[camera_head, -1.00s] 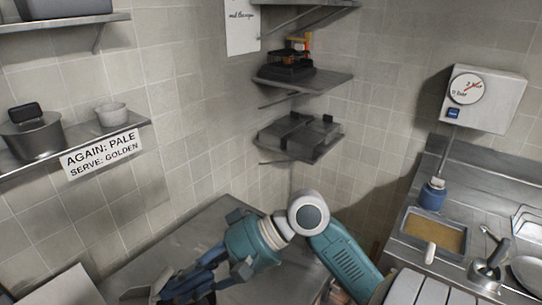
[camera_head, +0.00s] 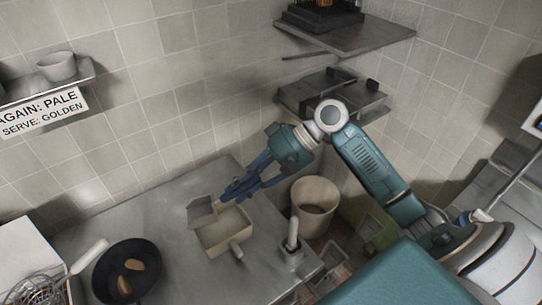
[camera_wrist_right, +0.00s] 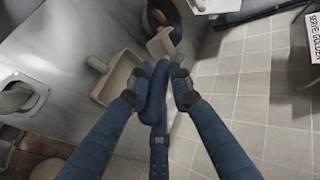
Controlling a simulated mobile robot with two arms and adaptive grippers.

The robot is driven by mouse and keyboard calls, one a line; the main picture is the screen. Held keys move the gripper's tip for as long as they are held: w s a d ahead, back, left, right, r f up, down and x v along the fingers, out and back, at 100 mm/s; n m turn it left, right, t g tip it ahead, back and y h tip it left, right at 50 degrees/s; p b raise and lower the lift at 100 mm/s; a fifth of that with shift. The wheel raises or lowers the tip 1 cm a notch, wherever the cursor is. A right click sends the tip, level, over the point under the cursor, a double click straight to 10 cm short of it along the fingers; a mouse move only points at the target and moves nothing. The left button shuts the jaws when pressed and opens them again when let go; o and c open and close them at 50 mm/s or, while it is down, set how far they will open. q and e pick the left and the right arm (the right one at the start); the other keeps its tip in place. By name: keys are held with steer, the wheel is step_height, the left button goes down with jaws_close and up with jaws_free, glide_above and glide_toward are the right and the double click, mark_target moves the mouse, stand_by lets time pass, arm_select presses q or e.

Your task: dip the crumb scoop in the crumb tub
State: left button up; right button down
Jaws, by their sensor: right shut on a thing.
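My right gripper (camera_head: 232,190) is shut on the crumb scoop, whose flat, squarish grey-beige head (camera_head: 202,211) sticks out past the fingers. In the right wrist view the fingers (camera_wrist_right: 158,95) close around a dark blue handle, with the scoop head (camera_wrist_right: 160,43) beyond it. The crumb tub (camera_head: 248,222), a shallow beige box, stands on the metal counter with a stubby grip on its near side. The scoop head is at the tub's left far edge; whether it touches the rim is unclear. The tub also shows in the wrist view (camera_wrist_right: 104,91). My left gripper is out of view.
A black pan (camera_head: 112,283) with brown pieces in it lies left of the tub. An upright pale handle in a metal holder (camera_head: 292,250) stands to the right. A beige bin (camera_head: 315,202) is beyond the counter's right edge. Bare counter (camera_head: 150,215) lies behind the pan.

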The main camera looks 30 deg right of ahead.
steer(key=w+d+f+n+g+h+p, duration=0.1)
steer(key=w+d, duration=0.2)
steer(key=d, duration=0.2)
steer(key=w+d+f+n+g+p, duration=0.1)
steer(key=w+d+f, duration=0.1)
steer(key=d, duration=0.3)
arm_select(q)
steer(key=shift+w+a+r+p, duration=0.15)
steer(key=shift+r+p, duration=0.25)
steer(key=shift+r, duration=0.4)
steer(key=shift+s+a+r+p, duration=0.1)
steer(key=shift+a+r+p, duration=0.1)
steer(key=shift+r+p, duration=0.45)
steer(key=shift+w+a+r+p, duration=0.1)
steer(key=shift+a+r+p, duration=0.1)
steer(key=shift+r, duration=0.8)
arm_select(e)
steer(key=w+a+f+h, duration=0.1)
steer(key=a+f+h, duration=0.2)
steer(key=a+f, duration=0.6)
steer(key=shift+x, duration=0.75)
steer(key=shift+d, duration=0.1)
